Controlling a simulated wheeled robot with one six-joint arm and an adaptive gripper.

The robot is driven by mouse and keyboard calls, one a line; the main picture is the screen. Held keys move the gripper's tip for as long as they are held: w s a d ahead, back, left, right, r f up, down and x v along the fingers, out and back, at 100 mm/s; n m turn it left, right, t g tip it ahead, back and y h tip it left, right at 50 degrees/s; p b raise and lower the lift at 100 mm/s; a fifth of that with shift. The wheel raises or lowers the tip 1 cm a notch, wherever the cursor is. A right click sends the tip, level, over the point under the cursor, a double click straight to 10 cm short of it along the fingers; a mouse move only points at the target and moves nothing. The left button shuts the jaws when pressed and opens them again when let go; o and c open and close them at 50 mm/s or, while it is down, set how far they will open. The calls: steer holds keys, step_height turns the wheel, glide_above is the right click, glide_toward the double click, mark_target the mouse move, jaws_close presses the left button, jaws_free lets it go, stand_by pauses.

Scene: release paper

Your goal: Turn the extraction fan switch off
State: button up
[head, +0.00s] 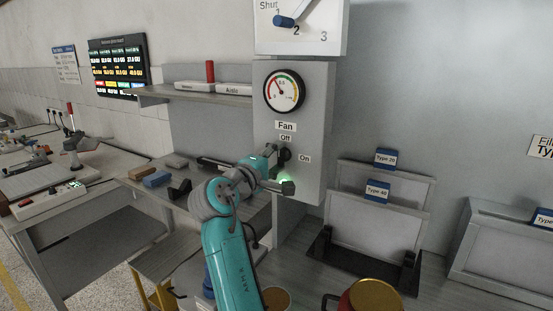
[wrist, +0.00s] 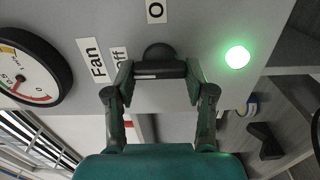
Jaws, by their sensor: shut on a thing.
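The fan switch is a black handle on a grey wall panel (head: 314,120), below the "Fan" label (head: 285,125). The "Off" label (head: 285,138) is above it and the "On" label (head: 305,158) to its right. In the wrist view the black switch (wrist: 159,52) sits between the fingertips of my gripper (wrist: 160,72), which is shut on it. My gripper (head: 276,156) reaches the panel from the left in the head view. A green lamp (wrist: 237,57) beside the switch is lit. The handle's exact angle is hard to tell.
A dial gauge (head: 284,90) is above the switch, with a valve selector (head: 285,21) higher up. A shelf (head: 195,96) and a cluttered bench are left. Framed panels with "Type" tags (head: 386,157) stand right. A gold-topped container (head: 377,296) is low in front.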

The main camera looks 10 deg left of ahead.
stand_by(0.4)
steer(key=o, duration=1.2)
steer(key=shift+c, duration=0.2)
steer(key=v, duration=1.2)
steer(key=shift+a, duration=0.1)
